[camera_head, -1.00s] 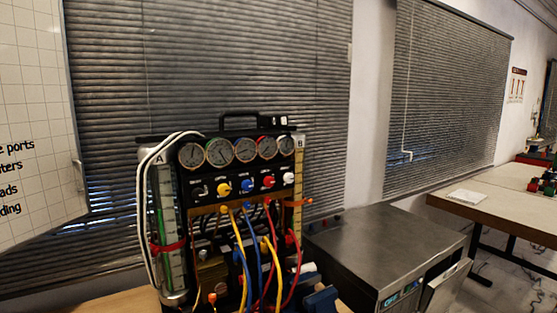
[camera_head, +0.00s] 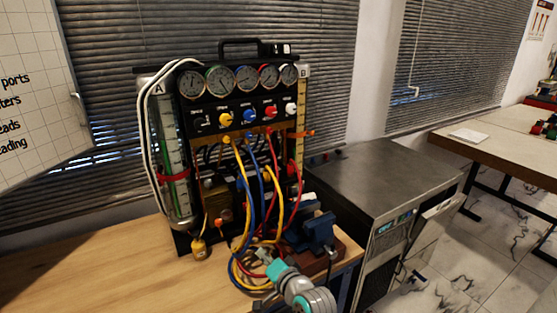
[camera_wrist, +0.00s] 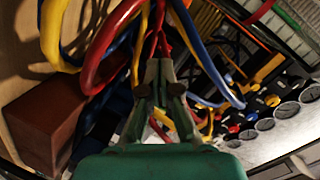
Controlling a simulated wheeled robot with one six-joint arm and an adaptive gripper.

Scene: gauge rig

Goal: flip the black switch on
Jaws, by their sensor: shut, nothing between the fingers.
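The gauge rig (camera_head: 245,99) stands on the wooden bench with a row of coloured controls under its dials. The black switch (camera_head: 202,123) appears to be the dark control at the left end of that row, beside the yellow one (camera_head: 225,119). Its lever position is too small to tell. In the wrist view I cannot pick it out clearly. My gripper (camera_wrist: 160,70) is shut and empty, with hoses close around its fingertips. In the head view my teal-and-grey wrist is low in front of the rig, well below the switch and to its right.
Yellow, blue and red hoses (camera_head: 268,195) loop down in front of the rig. A blue vise (camera_head: 318,232) stands on the bench's right end. A steel cabinet (camera_head: 385,180) is to the right. The bench's left side (camera_head: 90,265) is clear.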

